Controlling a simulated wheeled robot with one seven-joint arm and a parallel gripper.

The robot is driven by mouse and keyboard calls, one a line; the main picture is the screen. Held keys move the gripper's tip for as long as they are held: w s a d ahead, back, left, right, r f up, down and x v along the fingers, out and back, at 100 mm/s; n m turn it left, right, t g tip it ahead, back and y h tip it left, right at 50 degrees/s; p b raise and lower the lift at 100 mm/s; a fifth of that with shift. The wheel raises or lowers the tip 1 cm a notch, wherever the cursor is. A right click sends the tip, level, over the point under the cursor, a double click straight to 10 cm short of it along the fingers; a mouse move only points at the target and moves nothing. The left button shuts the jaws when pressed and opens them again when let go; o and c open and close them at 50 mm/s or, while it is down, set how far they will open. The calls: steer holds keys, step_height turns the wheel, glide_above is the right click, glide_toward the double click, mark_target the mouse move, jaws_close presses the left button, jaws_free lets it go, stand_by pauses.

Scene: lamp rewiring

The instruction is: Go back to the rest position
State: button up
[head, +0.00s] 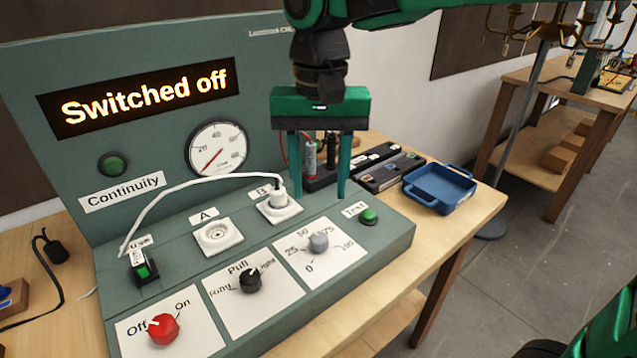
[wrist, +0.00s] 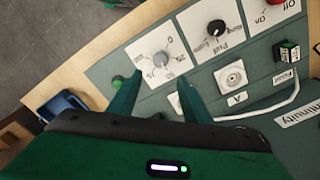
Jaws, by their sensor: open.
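My gripper (head: 320,192) is open and empty. It hangs fingers down above the right part of the green test panel (head: 391,236), near socket B. In the wrist view, my gripper (wrist: 153,98) spreads its two fingers over the panel between the green Test button and socket A. A white plug (head: 278,196) with a white cable sits in socket B, just left of my fingers in the head view. Socket A (head: 217,236) is empty. The display (head: 140,97) reads "Switched off". The red Off/On knob (head: 163,329) points towards Off.
A blue tray (head: 440,188) and a dark case (head: 390,170) stand on the table right of the panel. Small cylinders (head: 311,158) stand behind my fingers.

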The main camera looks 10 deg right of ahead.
steer(key=s+d+f+m, duration=0.1)
steer(key=d+f, duration=0.2)
steer(key=d, duration=0.8)
steer(key=s+d+f+m, duration=0.1)
steer(key=d+f+m, duration=0.1)
steer(key=d, duration=0.9)
steer(key=s+d+f+m, duration=0.1)
steer(key=s+d+f, duration=0.3)
steer(key=s+d, duration=0.2)
steer(key=s+d+f+m, duration=0.1)
steer(key=s+d+f, duration=0.2)
steer(key=s+d, duration=0.4)
steer(key=shift+d+f, duration=0.25)
steer(key=shift+f, duration=0.15)
steer(key=shift+w+f, duration=0.25)
steer(key=shift+w, duration=0.3)
